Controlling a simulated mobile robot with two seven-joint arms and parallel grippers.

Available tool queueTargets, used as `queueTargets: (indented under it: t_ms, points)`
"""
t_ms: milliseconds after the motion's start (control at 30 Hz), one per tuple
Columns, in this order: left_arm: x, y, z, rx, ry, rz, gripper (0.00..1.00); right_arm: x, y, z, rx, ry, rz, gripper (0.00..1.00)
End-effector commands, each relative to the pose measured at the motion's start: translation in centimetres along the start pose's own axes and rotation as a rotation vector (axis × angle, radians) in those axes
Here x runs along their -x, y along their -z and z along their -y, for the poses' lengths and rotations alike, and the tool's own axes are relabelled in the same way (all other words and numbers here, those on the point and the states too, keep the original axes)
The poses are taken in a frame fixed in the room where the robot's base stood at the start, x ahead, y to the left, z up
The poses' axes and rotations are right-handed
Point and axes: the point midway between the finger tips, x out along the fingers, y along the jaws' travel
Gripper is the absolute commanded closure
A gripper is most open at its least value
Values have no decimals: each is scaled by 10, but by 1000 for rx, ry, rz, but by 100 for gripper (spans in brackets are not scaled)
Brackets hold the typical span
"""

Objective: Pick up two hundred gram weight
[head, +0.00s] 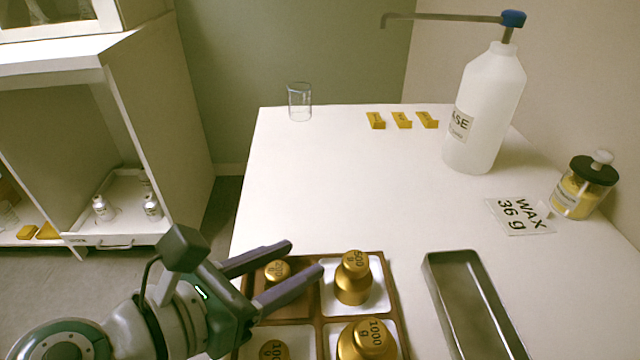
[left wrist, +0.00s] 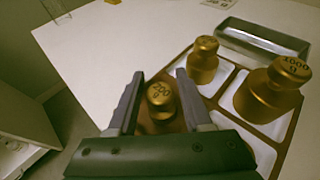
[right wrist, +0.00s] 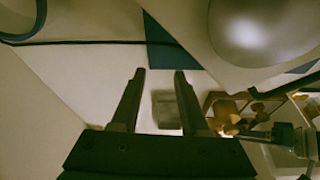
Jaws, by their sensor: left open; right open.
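The two hundred gram weight (head: 277,271) is a small brass knob-topped weight in the far left compartment of a brown weight tray (head: 318,318). In the left wrist view the weight (left wrist: 161,97) reads "200" and stands upright between the fingers. My left gripper (head: 306,257) is open, one finger on each side of the weight; I cannot tell whether either finger touches it. The lower part of the weight is partly hidden by the gripper. My right gripper (right wrist: 161,72) is open and empty, away from the tray; it does not show in the head view.
A 500 g weight (head: 353,278), a 1000 g weight (head: 368,341) and another brass weight (head: 273,350) fill the other compartments. An empty metal tray (head: 476,310) lies to the right. A white bottle (head: 484,110), glass jar (head: 584,187) and beaker (head: 299,102) stand farther back. The table's middle is clear.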

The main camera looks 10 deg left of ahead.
Motion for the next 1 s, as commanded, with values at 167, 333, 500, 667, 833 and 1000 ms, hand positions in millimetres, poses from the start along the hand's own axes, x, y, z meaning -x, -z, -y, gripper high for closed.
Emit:
queueTargets:
  t_ms: [167, 333, 500, 667, 833, 1000]
  points:
    - [-15, 0, 0, 2, 0, 0, 50, -5, -1, -1, 2, -2, -1, 55]
    - [-15, 0, 0, 1, 0, 0, 50, -4, -1, -2, 5, -5, -1, 55]
    - [-14, 0, 0, 2, 0, 0, 67, -4, -1, -2, 5, -5, -1, 55]
    - [-14, 0, 0, 2, 0, 0, 85, -4, -1, -2, 5, -5, -1, 55]
    - [-14, 0, 0, 2, 0, 0, 100, -4, -1, -2, 5, -5, -1, 55]
    - [-14, 0, 0, 2, 0, 0, 100, -4, -1, -2, 5, -5, -2, 55]
